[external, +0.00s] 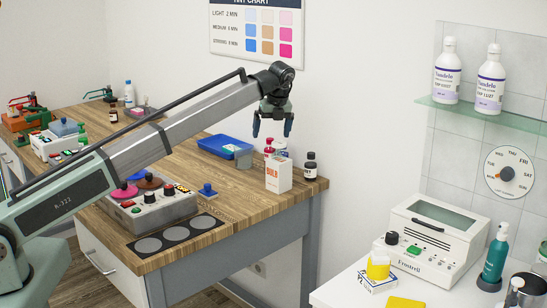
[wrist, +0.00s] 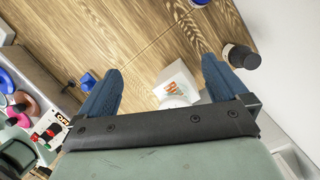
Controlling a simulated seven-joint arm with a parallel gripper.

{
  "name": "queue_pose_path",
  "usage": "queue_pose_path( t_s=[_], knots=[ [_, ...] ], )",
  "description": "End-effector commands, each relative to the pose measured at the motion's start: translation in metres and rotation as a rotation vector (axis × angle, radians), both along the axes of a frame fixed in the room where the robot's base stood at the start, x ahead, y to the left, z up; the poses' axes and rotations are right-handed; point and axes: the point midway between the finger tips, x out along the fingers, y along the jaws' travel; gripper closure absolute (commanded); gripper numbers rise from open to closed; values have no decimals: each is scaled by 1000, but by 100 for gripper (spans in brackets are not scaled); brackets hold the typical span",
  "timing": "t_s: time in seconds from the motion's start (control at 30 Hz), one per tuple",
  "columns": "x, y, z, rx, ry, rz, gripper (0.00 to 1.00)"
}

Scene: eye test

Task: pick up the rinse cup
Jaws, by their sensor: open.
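A white, boxy container (external: 278,178) with red-orange lettering stands near the wooden counter's right end.
A dark bottle (external: 310,166) stands right of the container, and a red bottle (external: 268,148) behind it. A blue tray (external: 214,144) lies behind left. A control box (external: 150,207) stands left. A yellow cup (external: 378,267) is on the white right-hand counter. Bare wood lies in front.

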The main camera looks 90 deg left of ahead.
Motion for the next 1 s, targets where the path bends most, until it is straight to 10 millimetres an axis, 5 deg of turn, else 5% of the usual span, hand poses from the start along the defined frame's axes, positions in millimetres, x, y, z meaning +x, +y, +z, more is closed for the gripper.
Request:
queue_pose_path(
  t_s=[0.03,0.2,0.4,0.67,1.0],
  knots=[
    [-14,23,-1,-30,-17,23,0],
    [-55,77,-3,-121,-83,75,0],
    [-90,117,-3,-191,-143,111,0],
    [-104,130,-7,-217,-168,123,0],
    [-104,129,-54,-217,-166,124,0]
  ],
)
